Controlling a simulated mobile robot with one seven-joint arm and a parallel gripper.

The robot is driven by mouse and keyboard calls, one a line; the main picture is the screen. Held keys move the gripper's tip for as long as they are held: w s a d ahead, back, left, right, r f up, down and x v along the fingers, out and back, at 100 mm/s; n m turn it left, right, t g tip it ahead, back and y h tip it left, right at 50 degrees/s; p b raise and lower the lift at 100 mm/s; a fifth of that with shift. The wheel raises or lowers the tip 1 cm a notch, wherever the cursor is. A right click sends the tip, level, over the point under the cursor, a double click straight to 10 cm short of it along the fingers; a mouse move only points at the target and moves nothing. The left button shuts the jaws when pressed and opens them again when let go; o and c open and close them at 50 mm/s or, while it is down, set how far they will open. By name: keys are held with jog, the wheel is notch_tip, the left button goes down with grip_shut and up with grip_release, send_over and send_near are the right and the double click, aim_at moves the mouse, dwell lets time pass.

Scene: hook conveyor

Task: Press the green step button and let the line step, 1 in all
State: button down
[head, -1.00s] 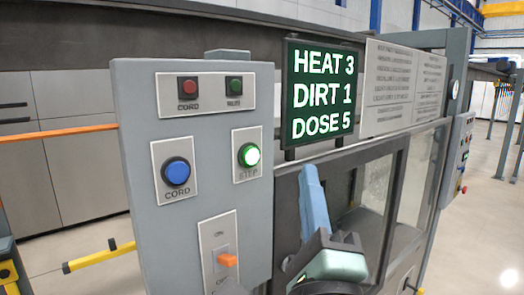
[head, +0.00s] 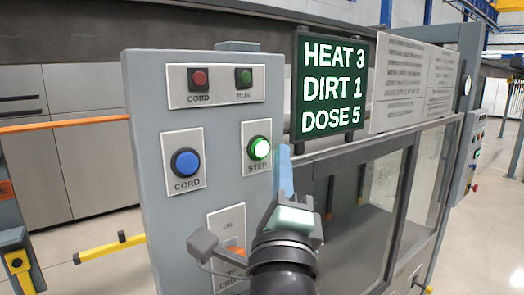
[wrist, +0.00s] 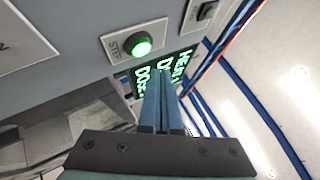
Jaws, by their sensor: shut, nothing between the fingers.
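The green step button (head: 259,148) is lit on its plate on the right part of the grey control box (head: 215,122). In the wrist view the lit button (wrist: 141,46) is up and left of the fingertips. My gripper (head: 285,150) is shut and empty, its blue fingers pointing up just right of the button's plate. I see no contact with the button; the exact gap in depth is hard to tell.
A blue cord button (head: 186,163) sits left of the step button. Red (head: 198,79) and green (head: 244,77) lamps are above. An orange switch (head: 235,251) is partly hidden by my arm. A display (head: 332,86) reads HEAT 3, DIRT 1, DOSE 5.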

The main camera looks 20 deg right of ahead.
aim_at(261, 148)
jog(key=shift+w+a, duration=0.3)
jog(key=shift+w, duration=0.6)
dwell(1.4)
jog(key=shift+w+a+b, duration=0.15)
jog(key=shift+w+b, duration=0.25)
jog(key=shift+b, duration=0.1)
